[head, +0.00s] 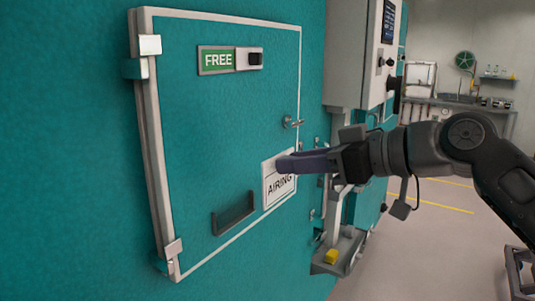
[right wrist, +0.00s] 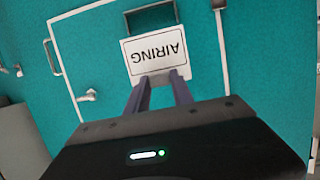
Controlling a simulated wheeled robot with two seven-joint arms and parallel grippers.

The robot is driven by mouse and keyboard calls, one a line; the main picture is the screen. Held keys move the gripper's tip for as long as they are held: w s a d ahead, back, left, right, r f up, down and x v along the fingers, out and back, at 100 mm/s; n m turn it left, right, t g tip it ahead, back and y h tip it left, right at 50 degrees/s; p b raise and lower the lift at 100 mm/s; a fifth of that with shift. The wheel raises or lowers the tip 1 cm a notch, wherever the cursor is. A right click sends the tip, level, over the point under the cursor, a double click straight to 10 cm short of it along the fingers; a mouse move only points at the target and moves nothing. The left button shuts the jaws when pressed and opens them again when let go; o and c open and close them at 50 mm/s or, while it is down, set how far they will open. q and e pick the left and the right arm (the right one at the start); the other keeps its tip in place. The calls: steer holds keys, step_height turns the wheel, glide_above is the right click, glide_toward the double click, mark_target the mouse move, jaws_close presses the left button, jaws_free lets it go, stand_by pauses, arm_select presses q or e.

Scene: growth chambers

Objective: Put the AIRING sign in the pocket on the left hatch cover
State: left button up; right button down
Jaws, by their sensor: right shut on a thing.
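The AIRING sign (head: 271,193), a white card with black letters and border, is held by my right gripper (head: 290,163), which is shut on its edge. It also shows upside down in the right wrist view (right wrist: 153,48), between the fingertips (right wrist: 160,78). The teal hatch cover (head: 200,130) with a pale edge stands closed. The pocket (head: 217,229), a dark open-topped frame, is low on the cover, left of and below the sign. In the right wrist view the pocket (right wrist: 151,9) lies just beyond the sign. Whether the sign touches the cover is unclear. My left gripper is out of view.
A green FREE plate (head: 217,60) sits high on the cover, and a metal latch handle (head: 293,123) is at its right edge. Hinges (head: 150,44) are on the left. A control box (head: 362,50) and a post with a ledge holding a yellow item (head: 331,256) stand to the right.

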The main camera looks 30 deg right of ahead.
steer(key=shift+s+d+r, duration=0.1)
steer(key=shift+s+r, duration=0.05)
steer(key=shift+w, duration=0.2)
steer(key=shift+r+b+x, duration=0.15)
steer(key=shift+b+x, duration=0.05)
steer(key=shift+x, duration=2.55)
steer(key=shift+r+b+x, duration=0.15)
steer(key=shift+x, duration=2.6)
